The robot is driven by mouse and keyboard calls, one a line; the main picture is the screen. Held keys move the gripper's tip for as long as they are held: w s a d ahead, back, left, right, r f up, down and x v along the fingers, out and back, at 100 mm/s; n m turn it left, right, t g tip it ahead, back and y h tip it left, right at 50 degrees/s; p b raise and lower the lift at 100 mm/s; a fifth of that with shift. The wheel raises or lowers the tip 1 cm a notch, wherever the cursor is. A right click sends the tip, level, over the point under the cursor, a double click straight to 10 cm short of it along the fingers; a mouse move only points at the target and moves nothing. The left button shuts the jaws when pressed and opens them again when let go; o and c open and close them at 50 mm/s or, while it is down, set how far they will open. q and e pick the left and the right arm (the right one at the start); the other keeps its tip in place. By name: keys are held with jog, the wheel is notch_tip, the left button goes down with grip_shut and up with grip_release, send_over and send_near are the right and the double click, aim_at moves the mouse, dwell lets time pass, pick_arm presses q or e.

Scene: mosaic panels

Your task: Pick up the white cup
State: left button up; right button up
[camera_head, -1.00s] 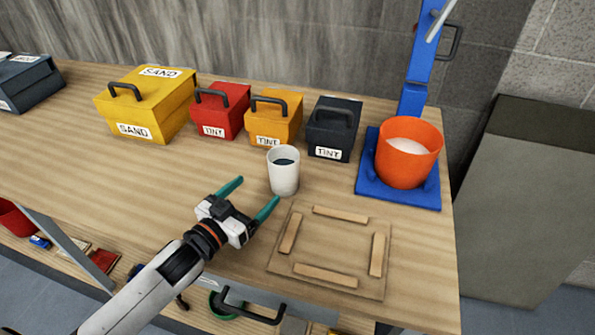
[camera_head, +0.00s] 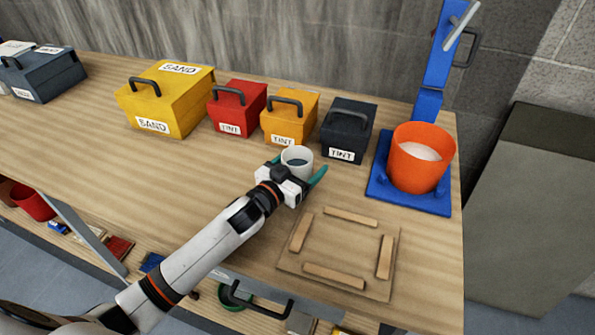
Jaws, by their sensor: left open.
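The white cup (camera_head: 297,157) stands upright on the wooden bench, in front of the orange and dark tint boxes. Its inside looks dark. My left gripper (camera_head: 297,167) is open, with its teal fingers on either side of the cup. The gripper body hides the cup's lower part, so I cannot tell whether the fingers touch it. My right gripper is not in view.
Behind the cup stand a yellow sand box (camera_head: 166,100), a red tint box (camera_head: 236,108), an orange tint box (camera_head: 289,117) and a dark tint box (camera_head: 348,131). An orange bucket (camera_head: 418,160) sits on a blue stand (camera_head: 408,200) at right. A wooden frame panel (camera_head: 311,258) lies in front.

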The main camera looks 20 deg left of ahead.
pick_arm(q)
jog(key=c, duration=1.2)
